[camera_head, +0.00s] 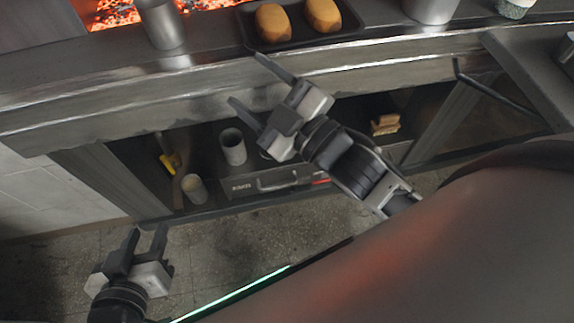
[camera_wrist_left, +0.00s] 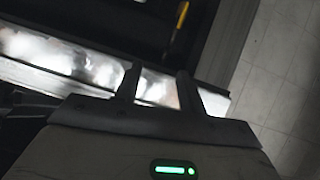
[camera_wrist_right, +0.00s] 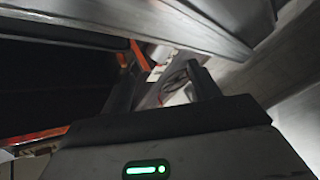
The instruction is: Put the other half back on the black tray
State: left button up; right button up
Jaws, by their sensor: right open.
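The black tray (camera_head: 292,43) lies on the counter at the top of the head view. Two golden-brown bread halves sit on it side by side, a left one (camera_head: 273,22) and a right one (camera_head: 323,15). My right gripper (camera_head: 248,80) is open and empty in front of the counter edge, below the tray in the picture and apart from it. Its fingers also show in the right wrist view (camera_wrist_right: 163,62). My left gripper (camera_head: 147,233) is open and empty, low at the left over the floor. Its fingers also show in the left wrist view (camera_wrist_left: 158,72).
A metal cup (camera_head: 161,25) stands left of the tray, and a metal pot (camera_head: 430,9) stands right of it. Glowing embers (camera_head: 205,4) lie behind. The shelf below the counter holds cans (camera_head: 232,147), a yellow-handled tool (camera_head: 171,160) and stacked brown pieces (camera_head: 386,124).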

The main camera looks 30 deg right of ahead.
pick_arm(q)
jog(key=r+p, duration=0.1)
jog(key=p, duration=0.1)
jog(key=r+p, duration=0.1)
jog(key=p, duration=0.2)
jog(key=r+p, duration=0.1)
jog(key=p, duration=0.1)
jog(key=shift+s+a+r+g+p, duration=0.1)
jog(key=shift+a+r+g+p, duration=0.05)
jog(key=shift+a+g+p, duration=0.2)
pick_arm(e)
jog(key=s+d+f+m+g+h, duration=0.1)
jog(key=s+f+m+g+h, duration=0.2)
jog(key=s+f+m+g, duration=0.4)
notch_tip(320, 180, down, 5)
jog(key=s+m, duration=0.1)
jog(key=m, duration=0.2)
jog(key=shift+s+d+r+m, duration=0.2)
jog(key=shift+s+d+m, duration=0.05)
jog(key=shift+s+m, duration=0.05)
pick_arm(q)
jog(key=shift+y, duration=0.3)
